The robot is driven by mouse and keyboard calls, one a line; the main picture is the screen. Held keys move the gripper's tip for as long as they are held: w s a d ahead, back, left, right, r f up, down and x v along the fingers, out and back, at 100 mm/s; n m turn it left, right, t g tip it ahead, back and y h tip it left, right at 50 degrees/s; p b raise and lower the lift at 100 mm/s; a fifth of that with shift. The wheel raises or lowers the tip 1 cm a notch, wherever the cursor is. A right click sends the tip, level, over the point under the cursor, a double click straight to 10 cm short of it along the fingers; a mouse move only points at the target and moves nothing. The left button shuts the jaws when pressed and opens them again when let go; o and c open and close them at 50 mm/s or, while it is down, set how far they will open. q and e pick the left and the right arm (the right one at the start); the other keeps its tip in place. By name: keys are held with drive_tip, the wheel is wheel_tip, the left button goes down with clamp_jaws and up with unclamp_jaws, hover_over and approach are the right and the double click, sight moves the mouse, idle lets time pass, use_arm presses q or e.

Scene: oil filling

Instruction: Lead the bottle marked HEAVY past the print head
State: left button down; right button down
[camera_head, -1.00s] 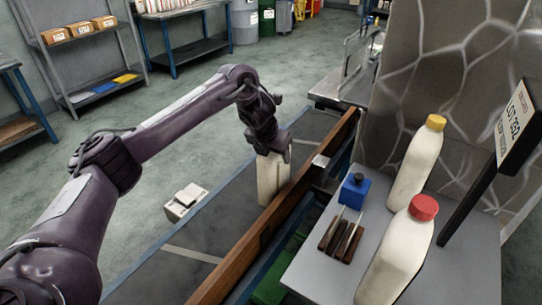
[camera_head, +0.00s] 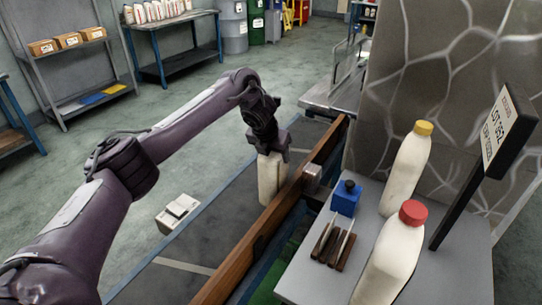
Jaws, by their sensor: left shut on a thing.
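My left gripper (camera_head: 270,148) comes down from above and is shut on the top of a cream-white bottle (camera_head: 270,180). The bottle stands roughly upright over the dark belt (camera_head: 220,222), beside the brown wooden rail (camera_head: 258,240). The gripper covers its cap, and I cannot read any mark on it. A small grey box (camera_head: 313,174), which may be the print head, sits at the rail just right of the bottle, with a small gap in the picture. My right gripper is not in view.
A grey side table (camera_head: 312,284) holds a yellow-capped bottle (camera_head: 408,168), a red-capped bottle (camera_head: 390,262), a blue inkpot-like block (camera_head: 346,200) and wooden-handled tools (camera_head: 332,246). A black sign (camera_head: 497,130) leans over it. The belt ahead of the bottle looks clear.

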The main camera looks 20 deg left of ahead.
use_arm(q)
drive_tip(key=shift+w+d+r, duration=0.1)
drive_tip(key=shift+w+d, duration=0.05)
drive_tip(key=shift+w, duration=0.8)
drive_tip(key=shift+w+d+r, duration=0.1)
drive_tip(key=shift+w+d, duration=0.05)
drive_tip(key=shift+w, duration=0.75)
drive_tip(key=shift+w+d, duration=0.15)
drive_tip(key=shift+w, duration=0.8)
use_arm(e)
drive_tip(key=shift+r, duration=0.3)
use_arm(q)
drive_tip(key=shift+p, duration=0.3)
